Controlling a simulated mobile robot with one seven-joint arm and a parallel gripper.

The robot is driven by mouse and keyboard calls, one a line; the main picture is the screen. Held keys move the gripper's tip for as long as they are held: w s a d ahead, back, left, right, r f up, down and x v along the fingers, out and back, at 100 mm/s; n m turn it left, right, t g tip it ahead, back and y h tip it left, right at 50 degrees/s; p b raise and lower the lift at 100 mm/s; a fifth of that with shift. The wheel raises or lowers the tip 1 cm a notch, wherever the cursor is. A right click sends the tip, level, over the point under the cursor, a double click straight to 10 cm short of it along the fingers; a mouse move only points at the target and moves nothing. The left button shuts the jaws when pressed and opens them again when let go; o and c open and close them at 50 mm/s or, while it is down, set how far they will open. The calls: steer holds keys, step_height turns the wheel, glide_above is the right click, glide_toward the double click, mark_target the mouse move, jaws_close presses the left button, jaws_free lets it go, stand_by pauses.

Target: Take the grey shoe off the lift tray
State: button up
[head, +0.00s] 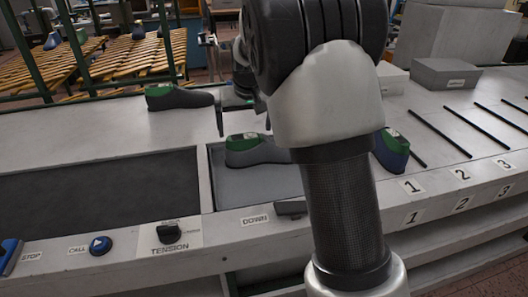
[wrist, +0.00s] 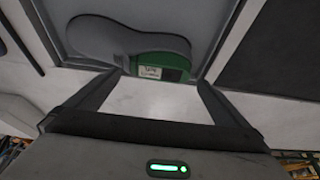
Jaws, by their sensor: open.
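The grey shoe (head: 262,152) has a green heel part with a small white label and lies on the lift tray (head: 250,192), a grey recessed plate in the bench. The arm hides its toe end in the head view. The wrist view shows the whole shoe (wrist: 125,40) on the tray (wrist: 208,22), its green end toward the right. My gripper (head: 243,128) is above the bench near the far edge of the tray, behind the shoe. Its fingers (wrist: 160,77) are apart with nothing between them, and the shoe lies beyond the fingertips.
Another grey shoe with green (head: 180,97) lies on the bench at the back left. A blue shoe with green (head: 391,152) is right of my arm, beside lanes divided by black rods (head: 443,132). A dark belt (head: 100,195) lies left of the tray. Grey boxes (head: 445,73) stand at the back right.

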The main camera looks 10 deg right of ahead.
mark_target(245, 136)
steer(key=x, duration=0.3)
steer(key=shift+w+d+f, duration=0.1)
steer(key=shift+d, duration=0.05)
steer(key=shift+c, duration=0.4)
steer(key=c, duration=2)
